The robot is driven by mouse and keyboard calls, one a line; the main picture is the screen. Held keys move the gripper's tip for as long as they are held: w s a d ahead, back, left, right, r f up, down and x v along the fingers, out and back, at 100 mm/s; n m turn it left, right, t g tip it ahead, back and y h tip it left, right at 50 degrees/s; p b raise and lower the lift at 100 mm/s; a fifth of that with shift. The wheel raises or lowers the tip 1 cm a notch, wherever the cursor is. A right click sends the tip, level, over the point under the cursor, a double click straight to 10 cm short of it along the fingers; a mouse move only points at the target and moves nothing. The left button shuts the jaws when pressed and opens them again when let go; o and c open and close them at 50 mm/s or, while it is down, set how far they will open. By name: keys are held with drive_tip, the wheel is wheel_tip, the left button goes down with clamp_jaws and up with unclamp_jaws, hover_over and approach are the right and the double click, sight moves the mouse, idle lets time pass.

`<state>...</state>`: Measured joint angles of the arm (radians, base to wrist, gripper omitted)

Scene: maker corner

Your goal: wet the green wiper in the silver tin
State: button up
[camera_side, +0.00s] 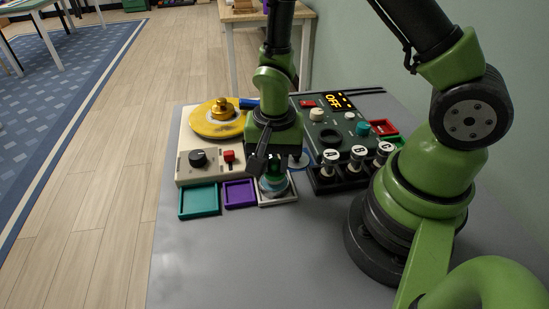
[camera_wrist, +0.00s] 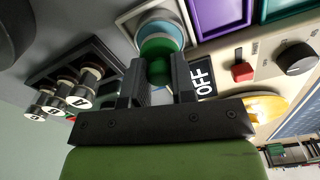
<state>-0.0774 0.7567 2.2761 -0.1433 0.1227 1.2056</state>
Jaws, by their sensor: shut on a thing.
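My gripper (camera_side: 274,166) points down and is shut on the green wiper (camera_wrist: 158,62), which shows between the two fingers in the wrist view. The silver tin (camera_side: 276,190) is a small round tin, pale blue inside, directly under my gripper; it also shows in the wrist view (camera_wrist: 152,30). The wiper's lower end is at the tin's mouth. I cannot tell whether it touches the inside of the tin. The fingers hide part of the wiper and the tin's far side.
The tin stands in a white square tray (camera_side: 292,197). A purple tray (camera_side: 239,194) and a teal tray (camera_side: 199,201) lie to its left. A cream machine with a yellow disc (camera_side: 213,128) is behind. Several lettered stamps (camera_side: 358,153) stand close right. The grey table front is clear.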

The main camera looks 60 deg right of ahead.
sight(275, 160)
drive_tip(key=shift+f, duration=0.6)
idle(1.3)
drive_tip(key=shift+r, duration=3.55)
drive_tip(key=w+d+r+n, duration=0.1)
drive_tip(key=w+r+n, duration=0.2)
drive_tip(key=n, duration=0.9)
wheel_tip(275, 160, up, 4)
drive_tip(key=shift+d+f, duration=0.25)
drive_tip(key=shift+d, duration=0.1)
